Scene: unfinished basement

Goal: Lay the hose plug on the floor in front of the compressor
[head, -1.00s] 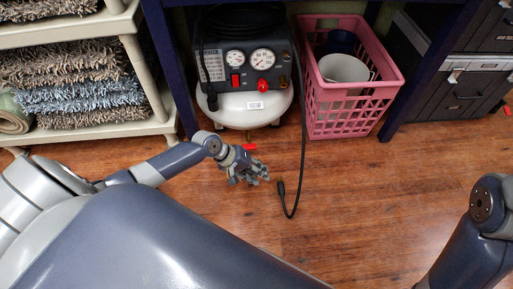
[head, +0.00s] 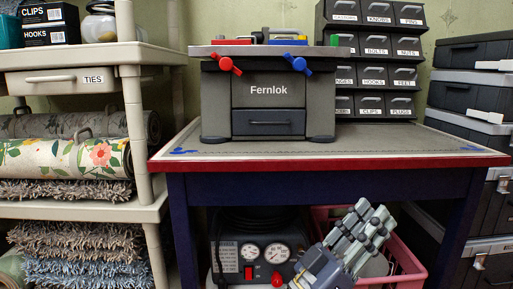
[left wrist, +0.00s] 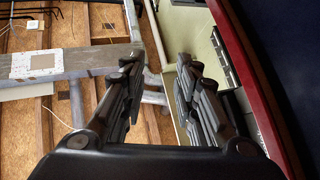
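The compressor (head: 262,252), with two round gauges and red knobs, stands under the workbench in the lower middle of the head view; its lower part is cut off. A dark coiled hose (head: 250,217) lies on its top. The hose plug does not show in either current view. My left gripper (head: 366,222) is raised to the right of the gauges, in front of the pink basket, with its fingers pointing up. In the left wrist view its two fingers (left wrist: 160,72) stand apart with nothing between them. My right gripper is not in view.
The workbench (head: 350,160) with a red front edge is above the compressor. A grey Fernlok box (head: 268,105) and labelled drawers (head: 385,60) stand on it. A pink basket (head: 405,262) is at the compressor's right, a shelf (head: 85,205) at left. The floor is out of the head view.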

